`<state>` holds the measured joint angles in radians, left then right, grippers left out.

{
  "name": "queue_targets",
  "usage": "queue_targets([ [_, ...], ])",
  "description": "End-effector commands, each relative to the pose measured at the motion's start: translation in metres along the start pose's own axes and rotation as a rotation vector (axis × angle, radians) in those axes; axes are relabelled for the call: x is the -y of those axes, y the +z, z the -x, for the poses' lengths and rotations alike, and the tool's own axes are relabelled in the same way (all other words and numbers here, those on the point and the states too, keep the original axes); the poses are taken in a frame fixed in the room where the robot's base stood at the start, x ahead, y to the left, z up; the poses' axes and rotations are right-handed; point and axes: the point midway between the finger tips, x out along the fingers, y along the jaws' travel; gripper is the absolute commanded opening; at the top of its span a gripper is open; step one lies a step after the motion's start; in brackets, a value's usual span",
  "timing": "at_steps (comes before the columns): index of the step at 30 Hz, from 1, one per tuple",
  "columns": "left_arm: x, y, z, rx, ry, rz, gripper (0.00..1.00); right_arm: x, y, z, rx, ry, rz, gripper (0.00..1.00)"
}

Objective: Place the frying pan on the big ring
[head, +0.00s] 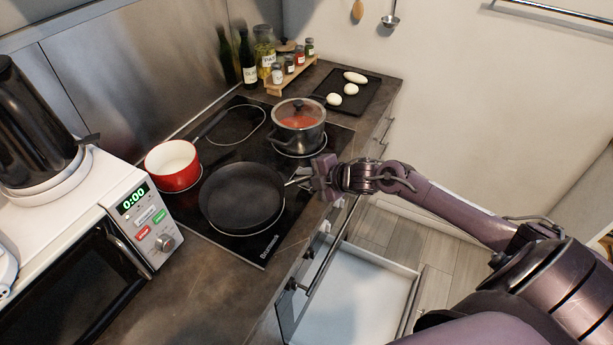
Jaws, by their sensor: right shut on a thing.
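The black frying pan (243,197) is over the front left part of the black glass hob (258,250). Part of a light ring line shows around its lower edge; the pan hides most of that ring. I cannot tell whether the pan rests on the glass or hangs just above it. My right gripper (313,180) is shut on the pan's handle, to the right of the pan. An empty long ring (238,124) shows at the back of the hob. My left gripper is not in view.
A red saucepan (173,166) stands at the pan's upper left. A lidded pot (299,128) stands behind the gripper. A white microwave (130,215) is at the left. A drawer (365,285) is open below the counter. A tray (372,97) holds eggs and a pale oblong item.

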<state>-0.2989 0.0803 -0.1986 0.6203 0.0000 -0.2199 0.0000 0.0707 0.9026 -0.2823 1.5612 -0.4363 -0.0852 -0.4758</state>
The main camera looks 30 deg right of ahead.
Motion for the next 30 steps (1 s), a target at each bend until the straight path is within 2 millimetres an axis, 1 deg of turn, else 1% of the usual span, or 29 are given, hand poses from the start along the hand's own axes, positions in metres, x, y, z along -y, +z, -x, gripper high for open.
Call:
queue_targets([
  [1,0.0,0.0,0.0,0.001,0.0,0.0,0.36,-0.004,0.0,0.0,-0.001,0.007,-0.001,0.0],
  [5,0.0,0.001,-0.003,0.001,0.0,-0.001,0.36,-0.001,0.0,-0.001,-0.001,0.007,-0.001,0.0],
  [6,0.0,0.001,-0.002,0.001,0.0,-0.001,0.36,0.002,0.001,-0.001,0.001,0.0,0.0,0.23],
  [7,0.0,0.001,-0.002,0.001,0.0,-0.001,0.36,0.002,0.001,-0.001,0.001,-0.001,0.0,0.27],
  [15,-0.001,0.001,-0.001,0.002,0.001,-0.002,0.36,0.001,0.001,0.0,0.001,-0.001,0.0,0.27],
  [17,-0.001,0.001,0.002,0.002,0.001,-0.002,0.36,-0.002,0.0,0.001,0.001,-0.001,0.0,0.27],
  [19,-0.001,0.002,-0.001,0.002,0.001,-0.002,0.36,0.001,0.001,0.005,0.003,-0.003,0.0,0.27],
  [23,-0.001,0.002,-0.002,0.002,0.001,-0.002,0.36,0.002,0.002,0.021,0.003,-0.004,0.001,0.27],
  [30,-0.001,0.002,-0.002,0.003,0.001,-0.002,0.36,0.002,0.0,0.059,0.001,-0.006,0.003,0.27],
])
